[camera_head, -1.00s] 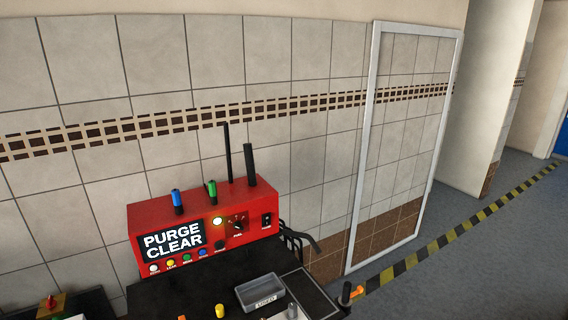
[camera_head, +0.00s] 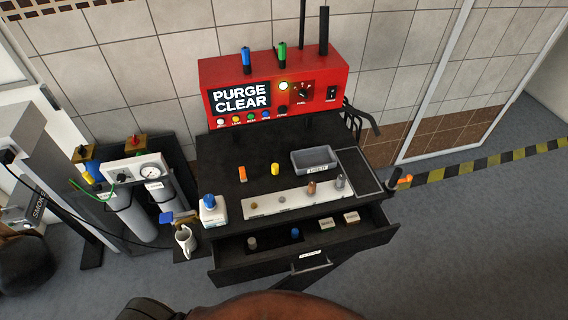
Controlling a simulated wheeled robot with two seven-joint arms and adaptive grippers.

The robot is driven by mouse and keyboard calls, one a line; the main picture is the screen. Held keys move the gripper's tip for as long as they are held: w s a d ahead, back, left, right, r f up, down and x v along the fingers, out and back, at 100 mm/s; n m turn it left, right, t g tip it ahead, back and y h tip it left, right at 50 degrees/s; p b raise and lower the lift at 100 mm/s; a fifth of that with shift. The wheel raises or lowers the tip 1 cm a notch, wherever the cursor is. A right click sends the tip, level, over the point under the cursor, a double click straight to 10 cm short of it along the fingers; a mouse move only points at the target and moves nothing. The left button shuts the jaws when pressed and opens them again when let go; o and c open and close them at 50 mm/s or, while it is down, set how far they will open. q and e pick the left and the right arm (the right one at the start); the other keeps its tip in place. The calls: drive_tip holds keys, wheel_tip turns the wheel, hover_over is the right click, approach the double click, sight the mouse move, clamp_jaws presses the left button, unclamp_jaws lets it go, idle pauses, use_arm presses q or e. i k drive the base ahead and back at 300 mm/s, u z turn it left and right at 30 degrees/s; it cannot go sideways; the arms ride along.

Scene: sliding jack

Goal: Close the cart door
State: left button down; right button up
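The black cart (camera_head: 220,160) stands against the tiled wall, with a red box (camera_head: 240,74) on its back edge reading "PURGE CLEAR". Its top drawer (camera_head: 370,238) is pulled out toward me and holds several small items. A handle with a white label (camera_head: 310,254) shows on the front. Below it a dark slanted panel edge (camera_head: 312,276) juts out; I cannot tell whether this is the cart door. The lower front is mostly hidden by the drawer and by a rounded brown shape at the bottom edge. Neither of my grippers is in view.
A white-framed panel (camera_head: 436,95) is at the right. Grey floor (camera_head: 480,240) is clear at the right.

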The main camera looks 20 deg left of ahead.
sight(300, 282)
drive_tip(key=u, duration=0.2)
drive_tip(key=k, duration=0.85)
drive_tip(key=u, duration=0.05)
